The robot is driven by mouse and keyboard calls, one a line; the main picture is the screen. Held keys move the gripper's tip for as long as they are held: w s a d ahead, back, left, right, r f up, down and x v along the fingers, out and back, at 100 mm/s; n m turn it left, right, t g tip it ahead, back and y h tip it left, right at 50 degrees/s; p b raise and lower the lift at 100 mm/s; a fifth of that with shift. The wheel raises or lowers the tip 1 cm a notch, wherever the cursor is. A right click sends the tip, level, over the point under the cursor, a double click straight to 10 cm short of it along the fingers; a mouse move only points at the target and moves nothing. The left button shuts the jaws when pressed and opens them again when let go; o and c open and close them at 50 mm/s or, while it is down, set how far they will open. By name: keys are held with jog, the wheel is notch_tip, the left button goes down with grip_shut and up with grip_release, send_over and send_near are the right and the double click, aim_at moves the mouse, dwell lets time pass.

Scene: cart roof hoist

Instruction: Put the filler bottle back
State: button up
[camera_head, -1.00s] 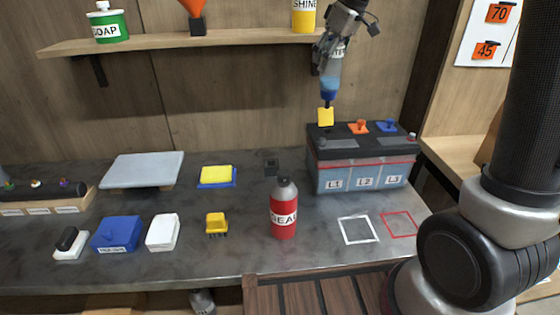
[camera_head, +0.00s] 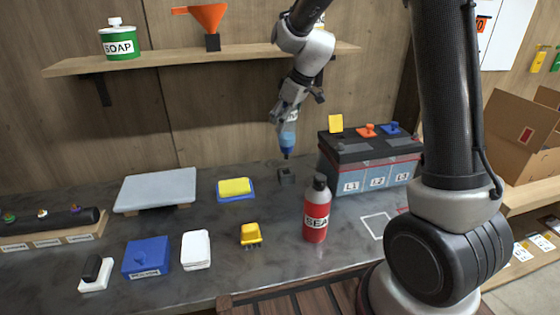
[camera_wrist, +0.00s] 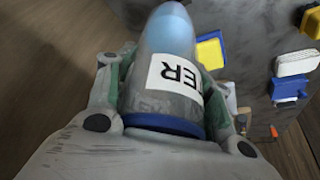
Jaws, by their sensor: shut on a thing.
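The filler bottle (camera_head: 287,139) is a light blue bottle with a dark blue lower end and narrow spout pointing down. My gripper (camera_head: 287,112) is shut on it and holds it upside down above the bench, left of the battery. In the wrist view the bottle (camera_wrist: 172,75) lies between my fingers (camera_wrist: 170,95), its white label showing the letters "ER".
The battery (camera_head: 372,160), with yellow, orange and blue caps on top, stands to the right. A red SEAL bottle (camera_head: 316,212) stands in front of the holder. The shelf (camera_head: 160,60) runs behind, above the bench.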

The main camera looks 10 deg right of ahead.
aim_at(283, 142)
notch_tip(283, 142, down, 7)
jog(key=shift+f, duration=0.35)
jog(key=shift+f, duration=0.15)
jog(key=o, duration=1.5)
jog(key=shift+c, duration=0.2)
